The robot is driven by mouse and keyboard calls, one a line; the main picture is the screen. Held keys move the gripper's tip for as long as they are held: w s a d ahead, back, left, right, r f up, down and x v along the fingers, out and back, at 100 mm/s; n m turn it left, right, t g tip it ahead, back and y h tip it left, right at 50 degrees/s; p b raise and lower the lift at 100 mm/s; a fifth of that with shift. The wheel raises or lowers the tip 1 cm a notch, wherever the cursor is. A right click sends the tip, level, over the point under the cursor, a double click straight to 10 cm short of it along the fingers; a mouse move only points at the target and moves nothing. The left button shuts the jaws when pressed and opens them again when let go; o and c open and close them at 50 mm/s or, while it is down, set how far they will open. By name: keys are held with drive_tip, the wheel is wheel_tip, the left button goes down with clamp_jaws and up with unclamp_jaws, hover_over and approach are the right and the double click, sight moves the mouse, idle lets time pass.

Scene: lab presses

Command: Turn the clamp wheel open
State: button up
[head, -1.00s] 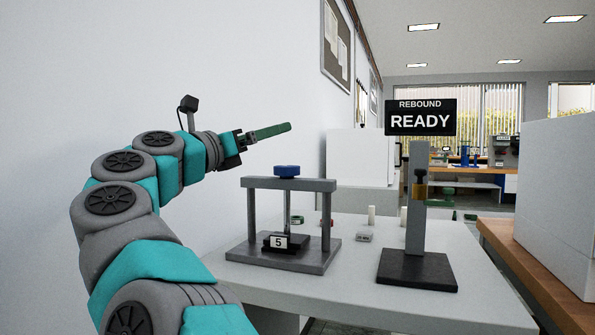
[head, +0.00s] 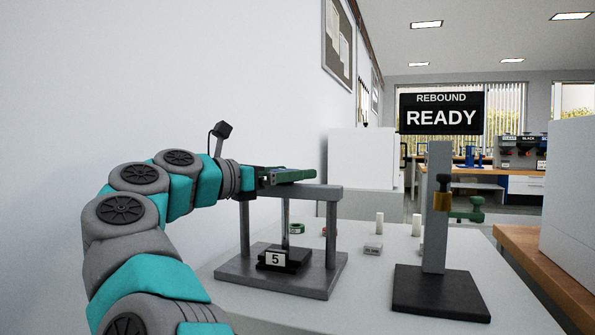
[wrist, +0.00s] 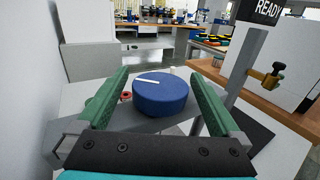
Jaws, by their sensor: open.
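The clamp wheel (wrist: 161,95) is a round blue knob with a white mark on its top, seen in the wrist view. It sits on top of the grey clamp frame (head: 330,196), which carries a number 5 plate (head: 275,259) on a dark block at its base. My gripper (head: 300,175) is at the height of the frame's top bar and hides the wheel in the head view. In the wrist view its green fingers (wrist: 165,85) are open, one on each side of the wheel, with gaps between them and the wheel.
A grey post on a black base (head: 440,290) stands to the right, with a REBOUND READY sign (head: 441,114) behind its top. Small items, including a green ring (head: 297,228) and a white cylinder (head: 379,222), lie on the table (head: 370,300). A wall is on the left.

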drive_tip(key=shift+x, duration=1.2)
drive_tip(key=c, duration=1.3)
